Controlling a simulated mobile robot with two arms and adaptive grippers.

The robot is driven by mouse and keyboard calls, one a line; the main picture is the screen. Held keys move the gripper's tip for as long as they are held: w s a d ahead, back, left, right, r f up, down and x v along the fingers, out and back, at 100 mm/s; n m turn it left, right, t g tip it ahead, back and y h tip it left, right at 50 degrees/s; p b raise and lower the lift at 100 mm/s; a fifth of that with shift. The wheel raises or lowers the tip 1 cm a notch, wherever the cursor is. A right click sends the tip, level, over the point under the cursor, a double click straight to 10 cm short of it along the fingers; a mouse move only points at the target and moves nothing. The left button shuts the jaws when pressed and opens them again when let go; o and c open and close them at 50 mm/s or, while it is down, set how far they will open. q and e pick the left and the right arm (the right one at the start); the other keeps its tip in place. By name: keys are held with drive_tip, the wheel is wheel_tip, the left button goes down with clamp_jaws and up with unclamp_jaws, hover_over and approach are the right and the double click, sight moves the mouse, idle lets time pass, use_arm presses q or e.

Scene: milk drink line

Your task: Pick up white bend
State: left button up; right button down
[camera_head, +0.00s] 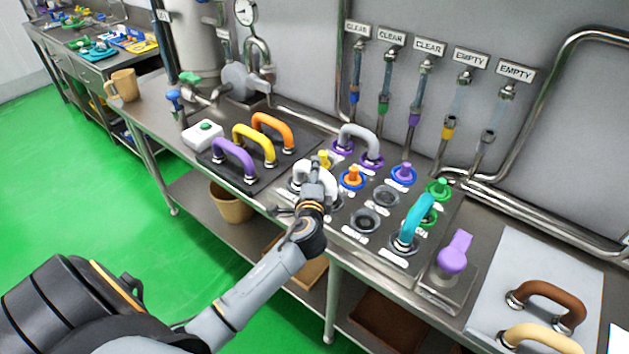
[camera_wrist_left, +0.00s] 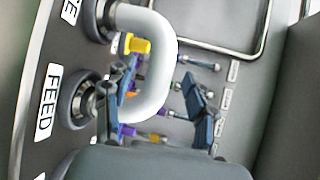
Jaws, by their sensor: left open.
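The white bend (camera_head: 302,173) is a U-shaped pipe standing on the panel of ports, partly hidden behind my left gripper (camera_head: 315,178). In the left wrist view the white bend (camera_wrist_left: 164,50) arches out from two metal-collared ports, the lower one beside the FEED label (camera_wrist_left: 47,102). My left gripper (camera_wrist_left: 160,108) is open there, with one finger overlapping the lower leg of the bend and the other to the right of the arch. I cannot tell whether a finger touches it. My right gripper is not in view.
A grey bend (camera_head: 360,133), a teal bend (camera_head: 417,215) and coloured plugs stand on the same panel. Purple (camera_head: 234,153), yellow and orange bends sit on a dark plate to the left. Brown (camera_head: 548,294) and cream bends lie at the right. Pipes line the wall behind.

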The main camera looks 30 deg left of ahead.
use_arm(q)
drive_tip(key=shift+x, duration=1.5)
drive_tip(key=shift+d, duration=0.1)
clamp_jaws()
